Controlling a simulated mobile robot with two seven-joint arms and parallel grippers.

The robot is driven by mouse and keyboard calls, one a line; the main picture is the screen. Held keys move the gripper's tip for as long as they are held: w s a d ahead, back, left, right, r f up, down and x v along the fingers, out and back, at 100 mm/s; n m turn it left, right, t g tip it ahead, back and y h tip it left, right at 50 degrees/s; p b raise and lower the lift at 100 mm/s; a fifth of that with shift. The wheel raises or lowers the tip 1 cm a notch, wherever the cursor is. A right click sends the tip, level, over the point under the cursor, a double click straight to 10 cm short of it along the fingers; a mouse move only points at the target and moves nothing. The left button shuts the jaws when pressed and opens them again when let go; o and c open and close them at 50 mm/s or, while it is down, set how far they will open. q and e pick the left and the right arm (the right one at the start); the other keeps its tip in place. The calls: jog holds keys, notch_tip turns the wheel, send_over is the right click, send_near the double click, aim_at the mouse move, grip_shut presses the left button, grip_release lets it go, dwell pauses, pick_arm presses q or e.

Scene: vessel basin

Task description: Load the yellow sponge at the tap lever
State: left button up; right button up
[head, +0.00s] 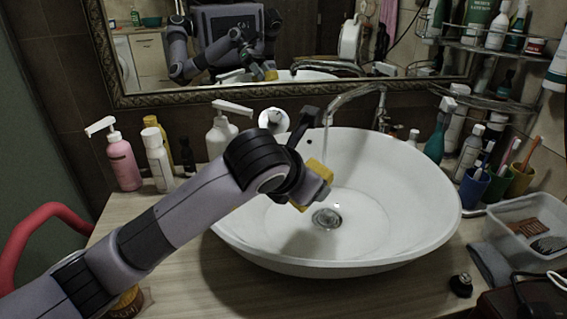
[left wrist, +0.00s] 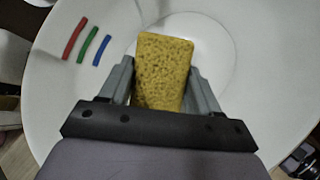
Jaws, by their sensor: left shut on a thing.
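The yellow sponge (head: 319,170) is held over the white basin (head: 400,215) in the head view, above and a little left of the drain (head: 326,218). My left gripper (head: 309,186) is shut on it. In the left wrist view the sponge (left wrist: 163,72) sits between the two fingers of my left gripper (left wrist: 160,80), its far end sticking out past them. The chrome tap (head: 352,93) arches over the basin's back rim, and a thin pale stream seems to fall from its spout just behind the sponge. The tap lever (head: 383,112) seems to be at the tap's right end. My right gripper is out of view.
Bottles, including a pink pump bottle (head: 123,163), stand left of the basin. Cups with toothbrushes (head: 474,186) and a clear box (head: 525,225) stand right. A mirror (head: 300,50) hangs behind. Red, green and blue strips (left wrist: 88,43) mark the basin in the wrist view.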

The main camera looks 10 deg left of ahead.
pick_arm(q)
jog(key=shift+w+d+f, duration=0.1)
jog(key=shift+w+f, duration=0.1)
jog(key=shift+f, duration=0.35)
jog(key=shift+w+d+f, duration=0.1)
jog(key=shift+w+f, duration=0.1)
jog(key=shift+w, duration=0.95)
jog(key=shift+w+d+f, duration=0.1)
jog(key=shift+w+f, duration=0.1)
jog(key=shift+w, duration=0.9)
jog(key=w+f+b, duration=0.1)
jog(key=w+b, duration=0.2)
jog(key=w, duration=0.6)
jog(key=shift+d+f, duration=0.25)
jog(key=shift+f, duration=0.15)
